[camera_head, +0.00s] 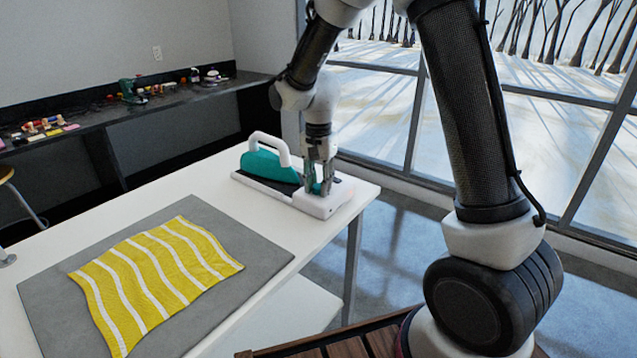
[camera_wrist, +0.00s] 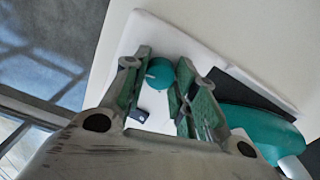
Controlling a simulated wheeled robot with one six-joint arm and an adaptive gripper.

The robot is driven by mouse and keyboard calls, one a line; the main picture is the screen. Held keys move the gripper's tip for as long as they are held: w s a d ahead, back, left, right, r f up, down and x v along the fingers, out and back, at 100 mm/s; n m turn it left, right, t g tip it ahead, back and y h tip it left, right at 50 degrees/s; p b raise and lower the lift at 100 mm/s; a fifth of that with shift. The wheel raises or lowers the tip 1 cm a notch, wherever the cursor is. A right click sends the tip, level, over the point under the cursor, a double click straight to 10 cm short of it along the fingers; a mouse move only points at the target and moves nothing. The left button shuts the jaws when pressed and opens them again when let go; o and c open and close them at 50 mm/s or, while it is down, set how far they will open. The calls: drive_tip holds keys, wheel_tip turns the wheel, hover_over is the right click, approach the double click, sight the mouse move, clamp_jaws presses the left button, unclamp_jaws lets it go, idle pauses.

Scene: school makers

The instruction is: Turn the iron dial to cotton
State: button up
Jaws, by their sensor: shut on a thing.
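The iron (camera_head: 268,166) is teal with a white handle and rests on a white base (camera_head: 314,206) at the far end of the white table. It also shows in the wrist view (camera_wrist: 262,130), at the lower right. A round teal dial (camera_wrist: 160,72) with a small pale mark sits on the white base, beside the iron. My gripper (camera_head: 319,188) points down over the base, and in the wrist view its fingers (camera_wrist: 158,82) stand on either side of the dial, shut on it. In the head view the fingers mostly hide the dial.
A yellow and white striped cloth (camera_head: 158,278) lies on a grey mat (camera_head: 60,315) at the near part of the table (camera_head: 205,190). A dark bench (camera_head: 160,100) with tools and small items runs along the back wall. Large windows are at the right.

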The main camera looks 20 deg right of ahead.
sight(318, 186)
drive_tip(key=shift+m, duration=1.1)
drive_tip(key=o, duration=1.1)
drive_tip(key=shift+c, duration=0.2)
wheel_tip(318, 186, up, 12)
